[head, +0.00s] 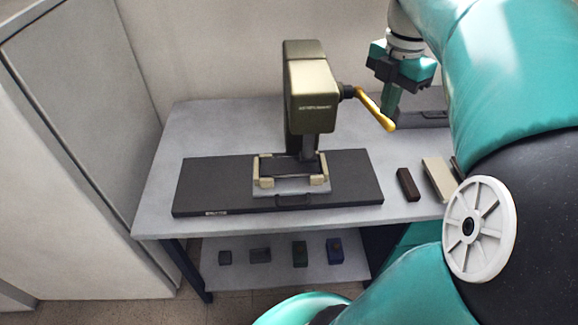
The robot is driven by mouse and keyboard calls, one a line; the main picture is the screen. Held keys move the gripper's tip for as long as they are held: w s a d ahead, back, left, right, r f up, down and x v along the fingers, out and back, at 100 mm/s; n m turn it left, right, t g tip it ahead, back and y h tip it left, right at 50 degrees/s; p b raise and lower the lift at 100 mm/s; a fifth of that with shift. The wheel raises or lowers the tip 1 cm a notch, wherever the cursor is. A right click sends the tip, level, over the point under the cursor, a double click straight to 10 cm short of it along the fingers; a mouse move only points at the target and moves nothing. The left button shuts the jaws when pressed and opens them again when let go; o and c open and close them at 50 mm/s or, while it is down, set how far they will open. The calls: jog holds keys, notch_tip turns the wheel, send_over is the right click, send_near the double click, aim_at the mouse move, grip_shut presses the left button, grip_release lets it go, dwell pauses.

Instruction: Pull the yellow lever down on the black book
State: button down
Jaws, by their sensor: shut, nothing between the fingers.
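The yellow lever (374,107) sticks out from the right side of an olive-green press (309,95) and slopes down to the right. My gripper (390,113) points down, shut and empty, close to the lever's lower end. In this single view I cannot tell whether the fingers touch the lever.
The grey table (175,140) has free room at its left. A dark brown block (408,185) and a beige block (438,178) lie right of the book. Several small items stand on the lower shelf (280,275). A grey cabinet (85,130) stands at the left.

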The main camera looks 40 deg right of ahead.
jog(key=shift+f, duration=0.2)
jog(key=shift+s+a+f, duration=0.1)
jog(key=shift+s+f, duration=0.05)
jog(key=shift+f, duration=0.55)
jog(key=shift+s+a+f, duration=0.1)
jog(key=shift+f, duration=0.55)
jog(key=shift+f, duration=1.3)
notch_tip(320, 180, down, 2)
jog(key=shift+w+d+f, duration=0.1)
jog(key=shift+f, duration=0.25)
